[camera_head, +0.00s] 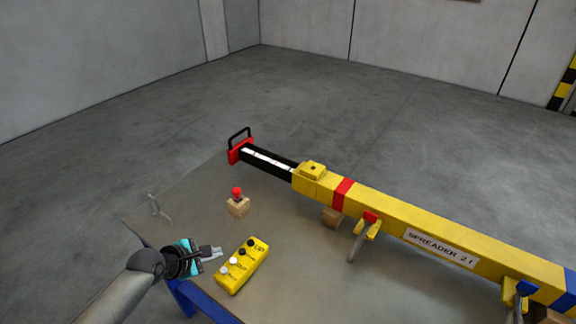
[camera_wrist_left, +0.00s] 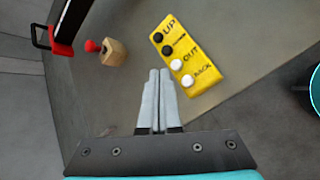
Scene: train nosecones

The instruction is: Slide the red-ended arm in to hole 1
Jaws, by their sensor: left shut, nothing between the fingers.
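The red-ended arm (camera_head: 266,163) is a black bar with a white strip, a red end plate (camera_head: 240,151) and a black handle. It sticks out of the left end of the yellow spreader beam (camera_head: 390,216). Part of it shows at the upper left of the left wrist view (camera_wrist_left: 73,20). I cannot make out hole numbers. A yellow control box (camera_head: 243,266) has black and white buttons; UP, OUT and BACK are readable in the left wrist view (camera_wrist_left: 187,55). My left gripper (camera_head: 218,252) is shut and empty, just left of the box. My right gripper is not in view.
A red-knobbed pin (camera_head: 237,192) stands in a wooden block (camera_head: 238,207) between the box and the arm.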

